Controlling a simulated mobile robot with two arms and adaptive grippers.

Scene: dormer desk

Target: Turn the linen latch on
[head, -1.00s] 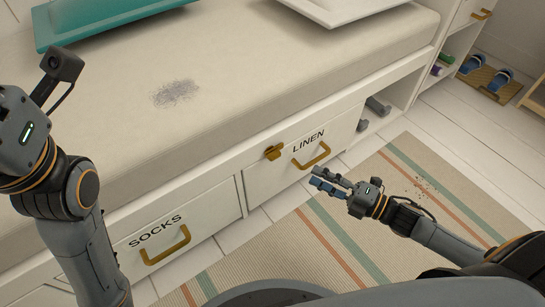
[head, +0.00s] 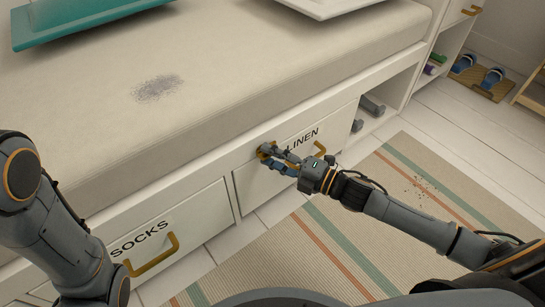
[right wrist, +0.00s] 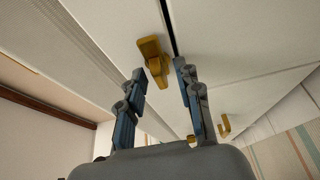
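The linen latch is a small brass turn-piece (head: 264,150) on the white rail above the drawer marked LINEN (head: 262,185). In the right wrist view the latch (right wrist: 153,60) lies just beyond and between the fingertips, nearer the left finger. My right gripper (head: 273,156) is at the latch, with its fingers apart; they also show open in the right wrist view (right wrist: 159,73). Whether a finger touches the latch cannot be told. The gripper partly hides the latch and drawer front in the head view. My left arm is at the left edge, its gripper out of view.
The LINEN drawer's brass handle (head: 320,149) is just right of my gripper. The SOCKS drawer (head: 185,222) is to the left. A cushion (head: 230,80) tops the bench, with a teal tray (head: 75,22) on it. A striped rug (head: 400,210) covers the floor in front.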

